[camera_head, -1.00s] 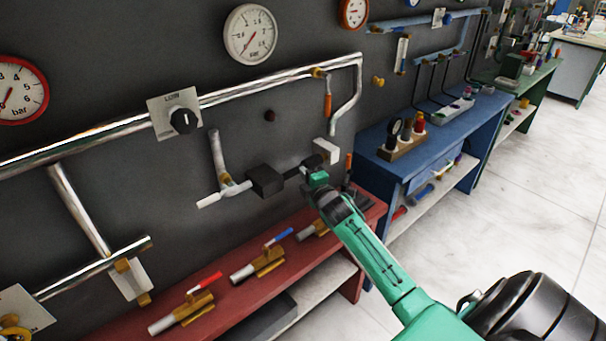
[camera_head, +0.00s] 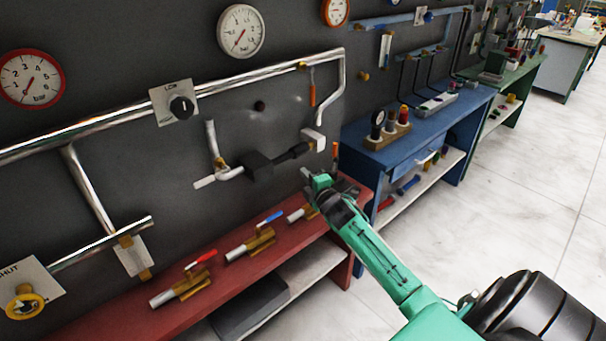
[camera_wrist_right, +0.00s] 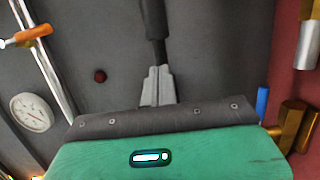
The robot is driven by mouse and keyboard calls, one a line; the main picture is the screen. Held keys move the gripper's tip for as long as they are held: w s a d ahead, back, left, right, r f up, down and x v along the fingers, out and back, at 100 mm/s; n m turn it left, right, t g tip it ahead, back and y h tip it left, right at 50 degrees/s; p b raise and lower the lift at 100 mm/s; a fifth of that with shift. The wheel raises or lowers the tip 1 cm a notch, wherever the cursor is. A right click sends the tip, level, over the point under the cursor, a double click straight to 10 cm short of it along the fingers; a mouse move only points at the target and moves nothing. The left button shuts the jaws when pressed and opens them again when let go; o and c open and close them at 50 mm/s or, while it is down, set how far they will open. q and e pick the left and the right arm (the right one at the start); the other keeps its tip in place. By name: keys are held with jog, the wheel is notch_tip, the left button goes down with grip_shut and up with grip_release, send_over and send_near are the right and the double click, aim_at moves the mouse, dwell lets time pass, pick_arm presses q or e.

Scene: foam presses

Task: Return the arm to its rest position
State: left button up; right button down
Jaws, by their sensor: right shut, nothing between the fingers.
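My right gripper (camera_head: 307,173) is at the end of the green arm, which comes in from the lower right in the head view. It is shut and empty, just below and right of the black valve body (camera_head: 258,167) with its black handle (camera_head: 292,152) on the dark wall. The gripper's grey fingertips (camera_wrist_right: 158,85) show closed together in the right wrist view, with the black handle (camera_wrist_right: 155,28) behind them. I cannot tell the exact gap between fingers and handle. My left gripper is not in view.
A red bench (camera_head: 215,285) below carries brass valves, including one with a red lever (camera_head: 200,260) and one with a blue lever (camera_head: 271,217). Metal pipes and gauges (camera_head: 241,31) line the wall. A blue bench (camera_head: 450,122) stands right; the floor (camera_head: 520,230) there is clear.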

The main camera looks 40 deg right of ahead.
jog(key=s+a+f+m+g, duration=0.1)
jog(key=s+f+m+g, duration=0.15)
jog(key=f, duration=0.85)
jog(key=s+a+f+m+g, duration=0.1)
jog(key=s+f+g, duration=0.15)
jog(key=f, duration=0.75)
jog(key=s+a+f+m+g+y, duration=0.1)
jog(key=s+a+f+m+g, duration=0.15)
jog(key=s+f, duration=0.65)
jog(key=s+a+f+m+g, duration=0.1)
jog(key=s+a+f, duration=0.4)
jog(key=f, duration=0.7)
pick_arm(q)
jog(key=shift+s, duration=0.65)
pick_arm(e)
jog(key=s+a+f+m+g, duration=0.2)
jog(key=s+a+f, duration=0.2)
jog(key=s, duration=1)
jog(key=s+a+f+m+g+y, duration=0.1)
jog(key=s+a+f+m+g, duration=0.1)
jog(key=s+f, duration=0.7)
jog(key=s+a+f+m+g, duration=0.2)
jog(key=s+a+f+g, duration=0.2)
jog(key=s, duration=1.4)
notch_tip(320, 180, down, 3)
jog(key=a, duration=0.2)
jog(key=shift+s+a+f+m+y, duration=0.2)
jog(key=shift+s+a+m+y, duration=0.1)
jog(key=shift+s+m+y, duration=0.1)
